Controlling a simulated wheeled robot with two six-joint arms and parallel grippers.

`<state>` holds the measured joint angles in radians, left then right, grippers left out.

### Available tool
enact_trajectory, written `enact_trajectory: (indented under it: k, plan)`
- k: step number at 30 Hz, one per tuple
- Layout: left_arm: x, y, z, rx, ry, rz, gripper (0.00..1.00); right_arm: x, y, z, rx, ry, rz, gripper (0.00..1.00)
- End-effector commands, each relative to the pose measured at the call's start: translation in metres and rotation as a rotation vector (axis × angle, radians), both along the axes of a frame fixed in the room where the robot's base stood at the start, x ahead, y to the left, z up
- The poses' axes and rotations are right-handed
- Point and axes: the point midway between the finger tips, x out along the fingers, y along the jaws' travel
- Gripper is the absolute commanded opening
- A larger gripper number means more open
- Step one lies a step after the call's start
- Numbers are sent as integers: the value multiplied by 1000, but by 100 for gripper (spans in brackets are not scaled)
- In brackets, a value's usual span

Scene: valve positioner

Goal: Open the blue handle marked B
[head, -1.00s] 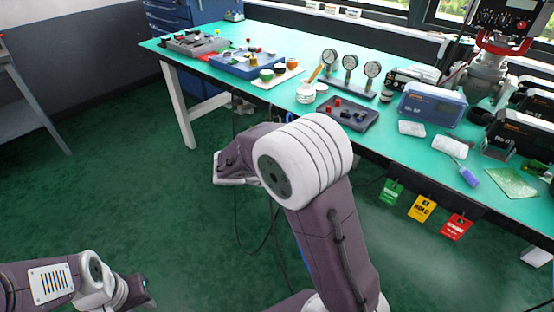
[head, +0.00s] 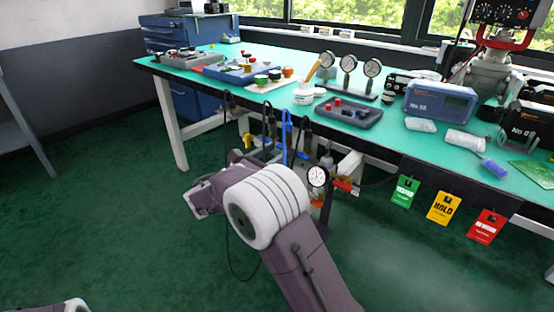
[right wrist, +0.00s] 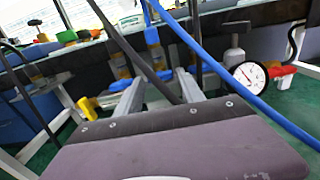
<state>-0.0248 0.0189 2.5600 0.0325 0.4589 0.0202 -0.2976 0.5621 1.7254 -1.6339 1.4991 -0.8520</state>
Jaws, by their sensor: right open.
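Under the bench edge is valve pipework with an upright blue piece (right wrist: 152,38) in the right wrist view, probably a handle. I cannot read a letter on it. In the head view, the blue parts there (head: 286,128) are small and partly overlapped by a blue hose. My right gripper (right wrist: 158,88) is open and empty in the right wrist view, its two grey fingers pointing towards the pipework, short of the blue piece. In the head view my right arm is in front of the bench. My left gripper is out of view.
A yellow handle (right wrist: 88,108) is left of the fingers. A blue hose (right wrist: 235,78) and black cables cross close in front. A gauge (head: 318,177) and a red handle (head: 345,185) are at the right. Tags hang from the bench edge (head: 380,160); open floor lies left.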

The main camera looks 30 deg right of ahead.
Motion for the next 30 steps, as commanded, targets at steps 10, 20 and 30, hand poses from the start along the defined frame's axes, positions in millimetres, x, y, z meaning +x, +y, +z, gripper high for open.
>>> enact_trajectory:
  k: [10, 20, 30]
  plan:
    - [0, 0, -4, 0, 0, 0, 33, 3, -8, 1, 0, 0, 0, 45]
    - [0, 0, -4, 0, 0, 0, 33, 3, -8, 1, 2, -5, -1, 0]
    - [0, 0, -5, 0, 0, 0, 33, 2, -8, 0, 59, -140, -1, 0]
